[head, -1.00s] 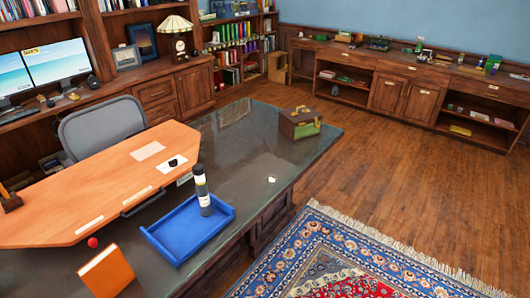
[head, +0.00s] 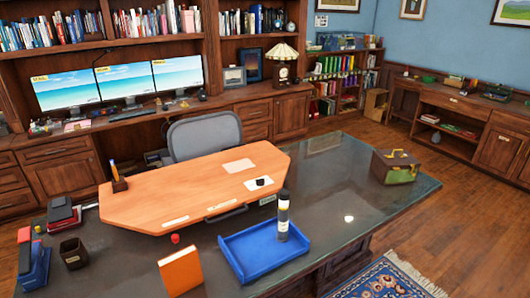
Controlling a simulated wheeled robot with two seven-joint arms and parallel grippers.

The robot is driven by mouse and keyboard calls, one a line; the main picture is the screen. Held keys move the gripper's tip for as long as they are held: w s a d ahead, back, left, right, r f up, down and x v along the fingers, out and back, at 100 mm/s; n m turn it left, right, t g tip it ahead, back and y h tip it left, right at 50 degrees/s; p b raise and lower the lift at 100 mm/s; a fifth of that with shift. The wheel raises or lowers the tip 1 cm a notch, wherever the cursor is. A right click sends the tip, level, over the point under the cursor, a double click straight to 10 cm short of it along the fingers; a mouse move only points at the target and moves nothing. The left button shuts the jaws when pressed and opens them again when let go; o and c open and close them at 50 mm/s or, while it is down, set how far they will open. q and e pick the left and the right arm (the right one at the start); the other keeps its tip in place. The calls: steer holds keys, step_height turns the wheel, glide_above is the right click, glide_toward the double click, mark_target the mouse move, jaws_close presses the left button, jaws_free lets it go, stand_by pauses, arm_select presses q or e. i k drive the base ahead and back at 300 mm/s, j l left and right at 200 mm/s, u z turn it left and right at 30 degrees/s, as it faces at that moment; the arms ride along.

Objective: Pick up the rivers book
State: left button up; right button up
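I cannot read any title, so I cannot tell which book is the rivers book. An orange book (head: 181,271) stands upright on the front of the desk, left of a blue tray (head: 232,256). At the desk's left end, dark and red books (head: 62,211) are stacked, and blue and red books (head: 33,262) stand near the picture's edge. Rows of books fill the shelves behind, with a top row (head: 146,22) above the monitors and colourful spines (head: 333,64) on the low shelf at the back. Neither of my grippers is in view.
The dark desk (head: 335,175) carries an orange-brown board (head: 160,205), a black bottle (head: 283,215) at the tray, a dark pen cup (head: 74,253) and a box (head: 394,167). A grey chair (head: 205,135) stands behind it. Wood floor (head: 440,210) is open at right.

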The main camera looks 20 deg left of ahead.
mark_target(181, 271)
steer(key=u, duration=1.35)
steer(key=i+l+z, duration=0.1)
steer(key=l+z, duration=0.25)
steer(key=i+l+z, duration=0.1)
steer(key=l+z, duration=0.25)
steer(key=j, duration=0.1)
